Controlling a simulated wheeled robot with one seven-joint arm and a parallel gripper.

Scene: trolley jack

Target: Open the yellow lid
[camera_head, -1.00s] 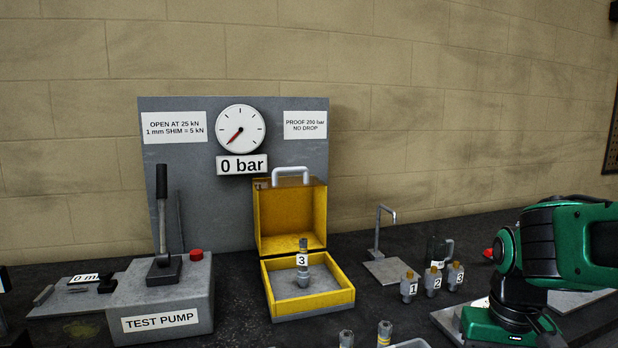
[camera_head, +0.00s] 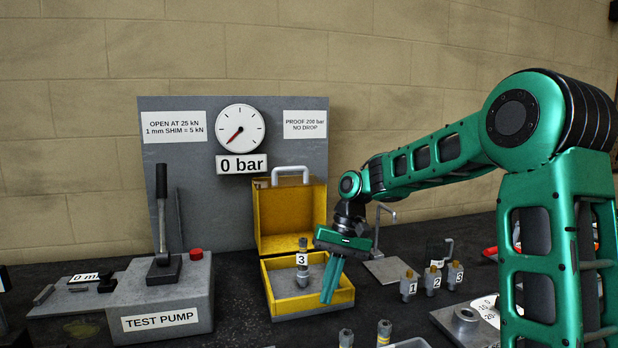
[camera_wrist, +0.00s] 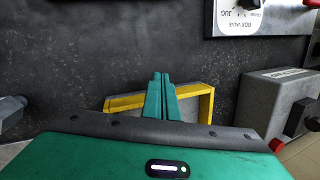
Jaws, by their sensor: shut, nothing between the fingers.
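The yellow lid (camera_head: 271,215) stands open, upright at the back of its box, with a grey handle (camera_head: 291,170) on its top edge. The yellow box base (camera_head: 290,312) is open in front of it. A grey fitting labelled 3 (camera_head: 302,270) stands upright inside the base. My gripper (camera_head: 328,298) is shut and empty, pointing down at the right side of the box base. In the wrist view the shut fingers (camera_wrist: 161,80) overlap the yellow box rim (camera_wrist: 128,101). I cannot tell if they touch it.
The grey test pump (camera_head: 160,300) with its upright lever stands left of the box. Fittings labelled 1 (camera_head: 408,287), 2 (camera_head: 432,283) and 3 (camera_head: 455,276) stand to the right. A gauge board (camera_head: 190,170) is behind. More fittings (camera_head: 384,333) stand in front.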

